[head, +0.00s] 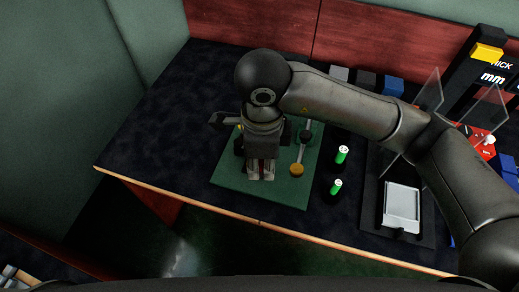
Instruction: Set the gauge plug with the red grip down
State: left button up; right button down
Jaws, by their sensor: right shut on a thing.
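My right gripper (262,174) is over the green mat (228,181), pointing down, with its arm reaching in from the right. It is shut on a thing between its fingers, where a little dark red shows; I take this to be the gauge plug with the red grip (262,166). The fingers hide most of the plug, and I cannot tell whether its lower end touches the mat. My left gripper is not in view.
A dark tool with an amber disc (297,170) lies on the mat just right of my gripper. Two green cylinders with white tops (341,155) (336,187) stand beside the mat. A grey-white tray (402,208) is further right. The table's left part is clear.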

jog(key=shift+s+d+r, duration=0.1)
jog(key=shift+s+r, duration=0.2)
jog(key=shift+s, duration=0.35)
jog(key=shift+s+r, duration=0.3)
jog(key=shift+s, duration=0.4)
jog(key=shift+s+d+r, duration=0.1)
jog(key=shift+s+r, duration=0.2)
jog(key=shift+s, duration=0.35)
jog(key=w+d+f+n, duration=0.1)
jog(key=w+d+n, duration=0.1)
jog(key=d+n, duration=0.7)
jog(key=w+d+f+n, duration=0.1)
jog(key=w+d+n, duration=0.1)
jog(key=d+n, duration=0.7)
jog(key=shift+f+n, duration=0.3)
